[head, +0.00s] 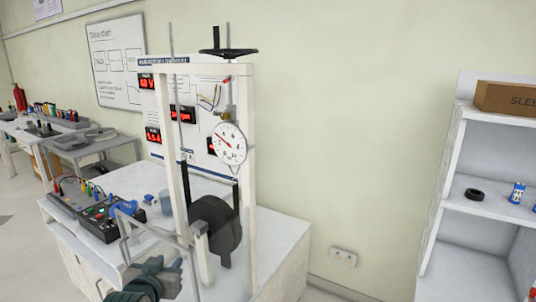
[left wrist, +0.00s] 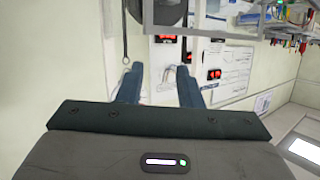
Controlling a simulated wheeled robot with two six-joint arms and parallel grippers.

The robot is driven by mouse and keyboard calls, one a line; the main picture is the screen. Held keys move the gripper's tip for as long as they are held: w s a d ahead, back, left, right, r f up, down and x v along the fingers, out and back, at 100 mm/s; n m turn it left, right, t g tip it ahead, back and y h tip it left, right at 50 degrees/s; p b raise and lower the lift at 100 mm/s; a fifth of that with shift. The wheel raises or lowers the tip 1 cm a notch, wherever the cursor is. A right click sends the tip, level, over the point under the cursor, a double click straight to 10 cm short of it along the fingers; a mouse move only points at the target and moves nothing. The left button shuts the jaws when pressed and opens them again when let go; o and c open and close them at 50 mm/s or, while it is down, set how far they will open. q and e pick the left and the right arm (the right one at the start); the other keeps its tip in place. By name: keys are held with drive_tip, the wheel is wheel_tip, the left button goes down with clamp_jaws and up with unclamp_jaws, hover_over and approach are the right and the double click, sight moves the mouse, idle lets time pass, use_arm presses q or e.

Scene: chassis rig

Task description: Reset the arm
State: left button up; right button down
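My left gripper (head: 164,268) is low in the head view, in front of the white frame of the test rig (head: 249,150). In the left wrist view the two blue-grey fingers of my left gripper (left wrist: 160,70) stand apart with nothing held between them. The rig carries a round dial gauge (head: 229,143), a black handwheel (head: 228,52) and a dark round weight (head: 214,224). My right gripper is in neither view.
The rig stands on a white bench (head: 272,246) with a black instrument box (head: 103,222) and cables at its left. A shelf unit (head: 478,140) with a cardboard box (head: 508,98) stands at the right. Pale wall and floor lie between bench and shelf.

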use_arm(q)
drive_tip(key=s+a+f+g, duration=0.2)
drive_tip(key=s+f+g, duration=0.4)
drive_tip(key=s+f, duration=1.1)
drive_tip(key=s+a+f+g, duration=0.1)
drive_tip(key=s+f+g, duration=0.25)
drive_tip(key=s, duration=0.55)
drive_tip(key=s+a+f+g, duration=0.15)
drive_tip(key=s+f, duration=0.25)
drive_tip(key=s, duration=0.5)
wheel_tip(320, 180, down, 29)
drive_tip(key=a+g+y, duration=0.1)
drive_tip(key=a, duration=0.1)
drive_tip(key=s+a+f+g, duration=0.1)
drive_tip(key=s+f, duration=1.7)
drive_tip(key=f, duration=0.1)
drive_tip(key=shift+f, duration=0.35)
